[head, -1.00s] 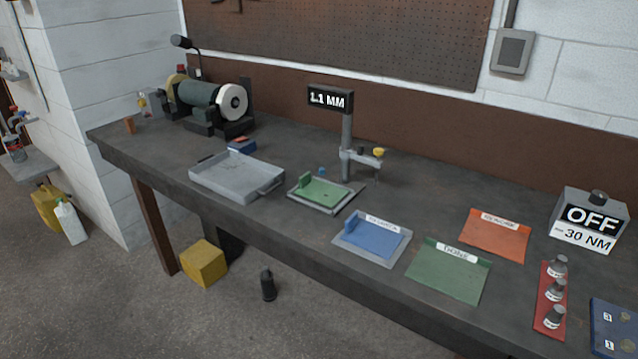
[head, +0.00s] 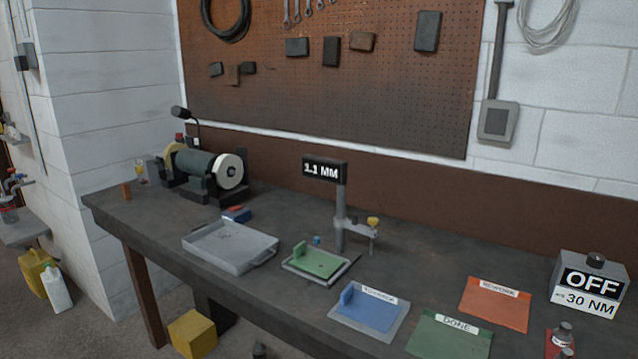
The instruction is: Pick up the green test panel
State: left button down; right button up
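The green test panel (head: 318,263) lies in a shallow light grey holder (head: 328,280) near the middle of the bench. A small raised green block stands at its left back edge. A gauge post with a display reading 1.1 MM (head: 325,170) stands just behind it. Neither of my grippers shows in the head view.
A grey tray (head: 232,264) sits left of the panel. A blue panel (head: 368,310) on a grey base, a green DONE mat (head: 448,338) and an orange mat (head: 494,304) lie to the right. A grinder (head: 205,168) and an OFF box (head: 590,284) stand farther out.

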aim_at(316, 262)
jog(key=i+j+z, duration=0.1)
jog(key=j, duration=0.55)
jog(key=i+j+z, duration=0.15)
jog(key=j, duration=0.5)
jog(key=j+z, duration=0.1)
jog(key=j, duration=0.55)
jog(key=i, duration=0.05)
